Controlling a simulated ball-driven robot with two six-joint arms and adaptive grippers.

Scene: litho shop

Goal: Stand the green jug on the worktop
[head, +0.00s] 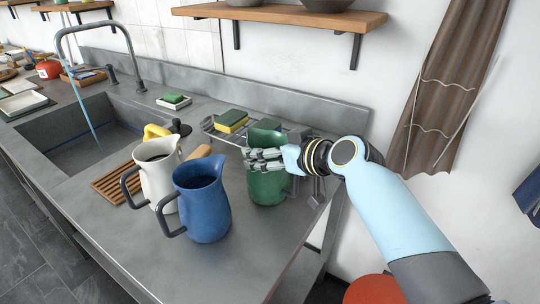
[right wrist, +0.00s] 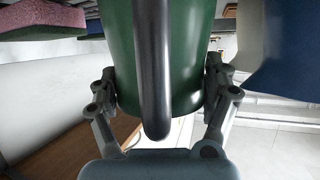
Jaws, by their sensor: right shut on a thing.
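The green jug (head: 267,188) is at the right end of the grey worktop (head: 130,235), looking upright. My right gripper (head: 264,160) comes from the right and is shut on its body. In the right wrist view the fingers (right wrist: 160,85) lie on both sides of the green jug (right wrist: 190,60), with its dark handle (right wrist: 152,70) between them. I cannot tell whether the jug's base touches the worktop. My left gripper is not in view.
A blue jug (head: 203,205) stands left of the green one, with a white jug (head: 158,180) beside it. Behind is a wire rack (head: 212,130) with a sponge (head: 231,121). A wooden slatted board (head: 113,186) and the sink (head: 85,135) are further left.

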